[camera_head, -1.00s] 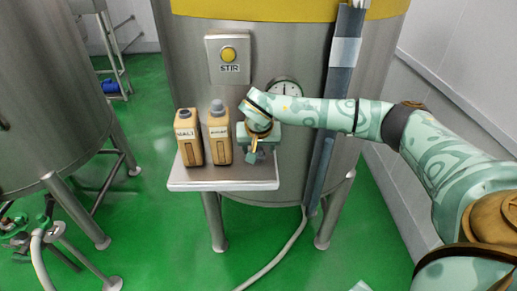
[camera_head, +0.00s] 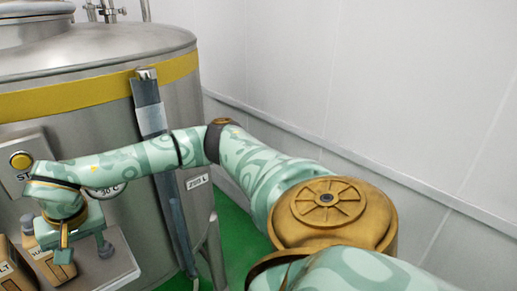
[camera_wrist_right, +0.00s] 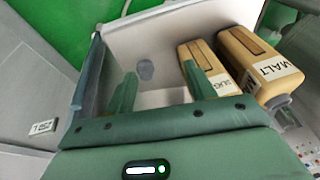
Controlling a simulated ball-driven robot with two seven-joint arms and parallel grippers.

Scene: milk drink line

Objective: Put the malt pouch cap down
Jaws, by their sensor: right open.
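In the right wrist view, a small round grey thing that looks like the malt pouch cap (camera_wrist_right: 146,69) lies on the pale shelf (camera_wrist_right: 170,40), ahead of my fingertips. My right gripper (camera_wrist_right: 158,88) is open, and nothing shows held between its fingers. In the head view my right gripper (camera_head: 84,254) is low over the shelf, right of the pouches. The tan malt pouch (camera_wrist_right: 262,65) stands to the right in the wrist view; its left edge is cut off in the head view (camera_head: 12,272). My left gripper is out of view.
A second tan pouch (camera_wrist_right: 210,68) stands between the malt pouch and my gripper. Behind the shelf is a steel tank (camera_head: 100,100) with a yellow band and a stir button (camera_head: 21,160). A pale wall (camera_head: 370,80) is at the right.

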